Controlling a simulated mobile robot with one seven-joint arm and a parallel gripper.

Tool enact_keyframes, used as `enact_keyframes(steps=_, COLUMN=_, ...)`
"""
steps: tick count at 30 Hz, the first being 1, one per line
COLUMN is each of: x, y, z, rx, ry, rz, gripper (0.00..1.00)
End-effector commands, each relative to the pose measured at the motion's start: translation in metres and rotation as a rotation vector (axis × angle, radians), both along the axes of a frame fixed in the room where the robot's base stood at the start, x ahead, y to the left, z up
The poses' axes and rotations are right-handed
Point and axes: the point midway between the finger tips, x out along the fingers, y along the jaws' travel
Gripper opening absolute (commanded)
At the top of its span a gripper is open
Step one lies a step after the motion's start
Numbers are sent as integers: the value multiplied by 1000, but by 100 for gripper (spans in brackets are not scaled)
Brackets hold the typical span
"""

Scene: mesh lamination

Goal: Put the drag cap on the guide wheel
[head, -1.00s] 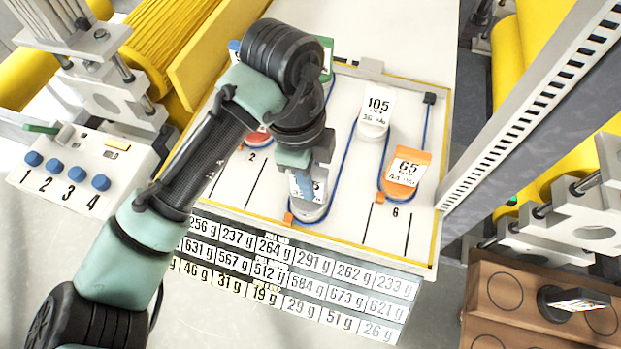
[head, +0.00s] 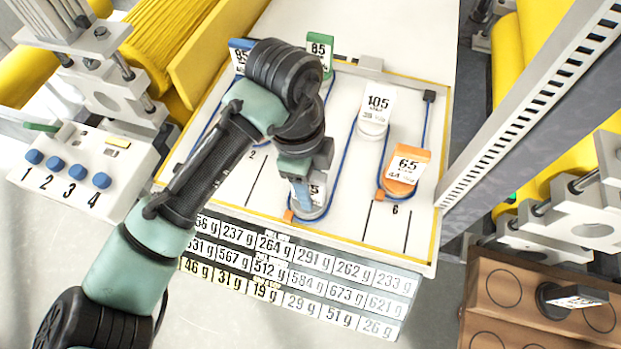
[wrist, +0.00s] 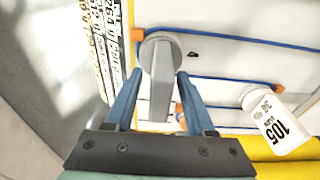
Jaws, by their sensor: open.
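A grey drag cap with a round base and an upright plate sits at the front loop of the blue strand in the head view (head: 318,200). It also shows in the wrist view (wrist: 160,48). Its plate stands between the two blue fingers of my gripper (wrist: 161,78), which are apart, one on each side. The gripper also shows in the head view (head: 303,185), over the cap, and hides part of its label. The guide wheel under the cap is hidden; I cannot tell how the cap is seated.
On the white board (head: 270,205) stand a white 105 cap (head: 377,108), an orange 65 cap (head: 404,172) and a green 85 cap (head: 320,55). A slotted metal rail (head: 520,110) borders the right. A brown rack (head: 490,290) holds a dark cap (head: 572,300).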

Motion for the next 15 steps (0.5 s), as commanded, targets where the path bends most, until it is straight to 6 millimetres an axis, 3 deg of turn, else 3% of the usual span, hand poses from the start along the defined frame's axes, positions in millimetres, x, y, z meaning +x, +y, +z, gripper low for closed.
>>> enact_keyframes(steps=5, x=1, y=1, z=11, rx=0, ry=-3, rz=-1, gripper=55)
enact_keyframes(steps=15, x=4, y=10, z=83, rx=3, ry=-4, rz=-1, gripper=55)
